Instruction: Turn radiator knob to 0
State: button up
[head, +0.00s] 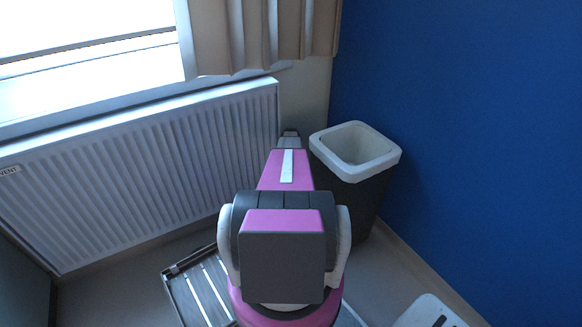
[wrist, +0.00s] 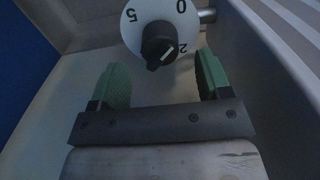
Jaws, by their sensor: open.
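The radiator knob (wrist: 159,46) shows in the wrist view as a dark knob with a light pointer line on a white round dial (wrist: 134,30). The digits 5, 0 and 2 are readable on the dial, and the pointer line is by the 2. My gripper (wrist: 160,82) is open, with its two green fingers apart. The knob lies ahead of the fingers, in the gap between them as seen from the wrist, and I cannot tell how far ahead. In the head view my arm hides the knob. The white radiator (head: 140,165) stands under the window.
A dark bin (head: 350,190) with a white liner stands right of my arm, close to the blue wall (head: 470,130). A slatted item (head: 195,290) lies on the floor at lower left. A curtain (head: 265,35) hangs above the radiator's right end. A white object (head: 430,312) is at lower right.

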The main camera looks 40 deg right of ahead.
notch_tip(320, 180, up, 6)
jog(key=shift+r, duration=0.25)
dwell(0.4)
